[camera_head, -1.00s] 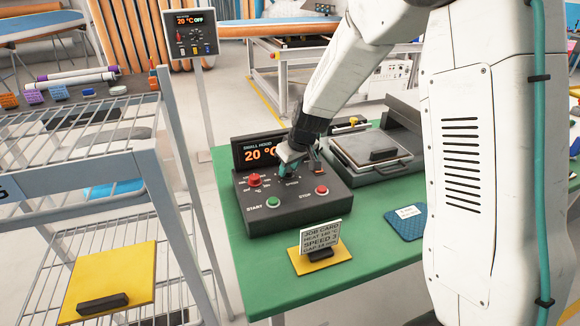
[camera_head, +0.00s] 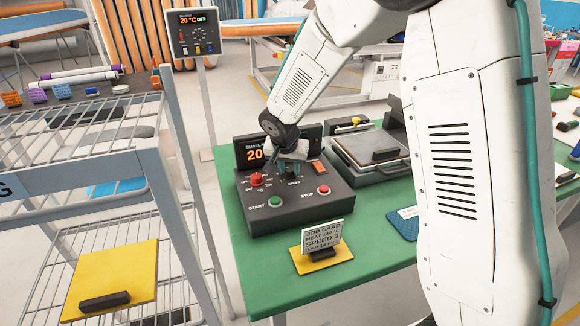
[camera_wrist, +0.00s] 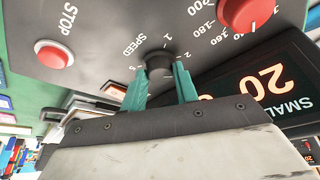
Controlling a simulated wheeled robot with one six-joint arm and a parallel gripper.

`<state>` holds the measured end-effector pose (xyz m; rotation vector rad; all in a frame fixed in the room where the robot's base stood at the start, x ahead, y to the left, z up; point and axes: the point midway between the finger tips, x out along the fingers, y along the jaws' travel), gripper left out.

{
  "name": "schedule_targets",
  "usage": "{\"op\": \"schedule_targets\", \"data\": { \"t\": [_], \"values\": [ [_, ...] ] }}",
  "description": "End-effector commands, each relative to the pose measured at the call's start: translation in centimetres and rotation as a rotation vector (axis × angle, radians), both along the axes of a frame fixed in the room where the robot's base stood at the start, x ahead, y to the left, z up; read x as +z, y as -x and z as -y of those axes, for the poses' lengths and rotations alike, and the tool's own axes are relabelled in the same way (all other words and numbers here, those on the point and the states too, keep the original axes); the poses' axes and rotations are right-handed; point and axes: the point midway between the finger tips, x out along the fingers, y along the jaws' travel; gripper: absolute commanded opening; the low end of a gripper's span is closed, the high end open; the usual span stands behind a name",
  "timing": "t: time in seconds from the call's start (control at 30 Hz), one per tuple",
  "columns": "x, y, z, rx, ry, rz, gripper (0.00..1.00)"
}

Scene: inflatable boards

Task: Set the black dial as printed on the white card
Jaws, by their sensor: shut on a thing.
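The black dial (camera_wrist: 160,64) is on the dark control box (camera_head: 290,206), with SPEED and numbers printed around it. My gripper (camera_wrist: 160,82) has its teal fingers shut on the dial, one on each side, in the wrist view. In the head view my gripper (camera_head: 291,162) and wrist cover most of the dial, and its exact pointer setting cannot be told. The white card (camera_head: 323,236) stands on a yellow base at the table's front and reads JOB CARD, HEAT 140 °C, SPEED 3, with a smaller GAP line below.
A red heat knob (camera_head: 256,179) sits left of the dial. A green START button (camera_head: 275,202) and a red STOP button (camera_head: 323,190) are at the box front. The display (camera_head: 250,153) shows 20. A press (camera_head: 372,148) stands to the right on the green table.

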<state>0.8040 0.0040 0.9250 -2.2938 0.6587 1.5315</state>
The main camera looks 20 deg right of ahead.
Motion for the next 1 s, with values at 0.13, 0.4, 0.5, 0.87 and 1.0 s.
{"op": "schedule_targets", "data": {
  "t": [0.13, 0.4, 0.5, 0.87, 1.0],
  "values": [
    [0.03, -0.18, -0.21, -0.138, 0.000, 0.002, 0.07],
    [0.03, -0.36, -0.29, -0.391, -0.001, 0.003, 0.07],
    [0.05, -0.42, -0.35, -0.474, -0.002, 0.002, 0.07],
    [0.03, -0.53, -0.41, -0.685, -0.003, 0.002, 0.07],
    [0.04, -0.56, -0.42, -0.725, -0.003, 0.002, 0.07]
  ]
}}
